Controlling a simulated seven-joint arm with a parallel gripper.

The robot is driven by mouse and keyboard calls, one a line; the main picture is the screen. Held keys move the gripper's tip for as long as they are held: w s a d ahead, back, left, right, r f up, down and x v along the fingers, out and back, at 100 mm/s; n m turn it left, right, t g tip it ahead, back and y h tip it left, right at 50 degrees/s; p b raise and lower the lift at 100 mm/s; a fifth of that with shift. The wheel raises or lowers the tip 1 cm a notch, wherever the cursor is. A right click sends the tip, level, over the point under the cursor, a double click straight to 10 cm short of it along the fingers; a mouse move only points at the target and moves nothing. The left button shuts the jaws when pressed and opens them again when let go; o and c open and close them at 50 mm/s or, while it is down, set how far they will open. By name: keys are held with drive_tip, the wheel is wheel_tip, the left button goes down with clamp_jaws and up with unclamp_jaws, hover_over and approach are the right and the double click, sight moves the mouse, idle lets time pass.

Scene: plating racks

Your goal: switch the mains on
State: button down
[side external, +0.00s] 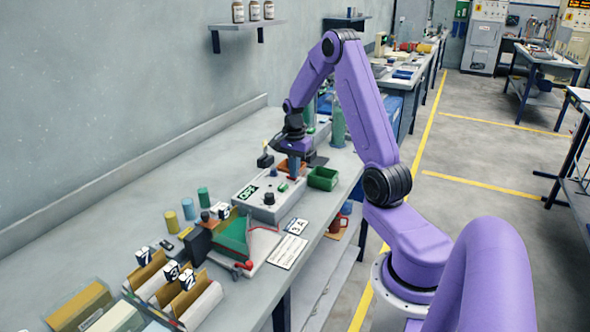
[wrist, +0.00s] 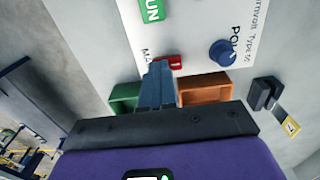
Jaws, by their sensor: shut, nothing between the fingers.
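In the side view my gripper (side external: 293,178) is at the box's far end.
A green bin (side external: 322,178) stands right of my gripper, and an orange bin (wrist: 204,88) is close behind the fingers. A dark part with a yellow tag (wrist: 290,126) lies nearby. Coloured cylinders (side external: 188,208) and numbered card holders (side external: 165,275) stand nearer on the bench.

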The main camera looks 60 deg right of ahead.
drive_tip(key=shift+w+a+f, duration=0.1)
drive_tip(key=shift+w+f, duration=0.2)
drive_tip(key=shift+f, duration=0.05)
drive_tip(key=shift+w+r, duration=0.1)
drive_tip(key=shift+r, duration=0.2)
wheel_tip(320, 180, up, 14)
drive_tip(key=s, duration=0.1)
drive_tip(key=shift+s, duration=0.2)
